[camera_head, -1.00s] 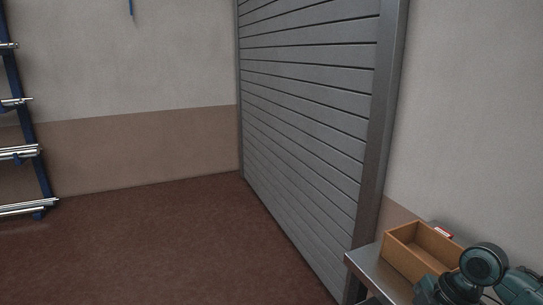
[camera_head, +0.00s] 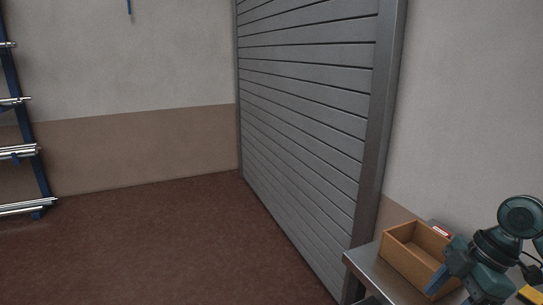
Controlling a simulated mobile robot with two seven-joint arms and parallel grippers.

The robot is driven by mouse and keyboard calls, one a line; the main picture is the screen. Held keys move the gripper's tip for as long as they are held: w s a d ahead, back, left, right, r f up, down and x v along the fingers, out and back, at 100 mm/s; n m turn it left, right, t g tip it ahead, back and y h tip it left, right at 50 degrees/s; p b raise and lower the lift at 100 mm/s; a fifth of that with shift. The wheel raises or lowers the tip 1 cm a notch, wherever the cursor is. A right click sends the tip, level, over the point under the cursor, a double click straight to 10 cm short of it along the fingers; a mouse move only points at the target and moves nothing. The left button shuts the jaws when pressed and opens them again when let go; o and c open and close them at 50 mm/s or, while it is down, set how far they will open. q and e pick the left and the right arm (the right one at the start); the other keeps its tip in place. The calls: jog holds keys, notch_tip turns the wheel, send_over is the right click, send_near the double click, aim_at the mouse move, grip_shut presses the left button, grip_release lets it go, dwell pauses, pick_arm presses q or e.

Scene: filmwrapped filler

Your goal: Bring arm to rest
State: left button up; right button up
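My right arm comes in at the lower right, in dark green-grey. Its gripper (camera_head: 440,282) shows at the near right side of a wooden box; a blue finger is visible, but I cannot tell whether it is open or shut. The wooden box (camera_head: 398,262) stands open at the top on a grey metal table (camera_head: 366,262), and the part of its inside that shows looks empty. The arm hides part of the table and the box's right end. My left gripper is not in view.
A red and white object (camera_head: 441,231) sits behind the box. A yellow thing (camera_head: 531,294) shows at the bottom right corner. A grey shutter (camera_head: 305,120) stands behind the table. A rack with metal bars (camera_head: 20,150) is at the far left. The brown floor (camera_head: 170,250) is clear.

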jog(key=shift+v, duration=1.7)
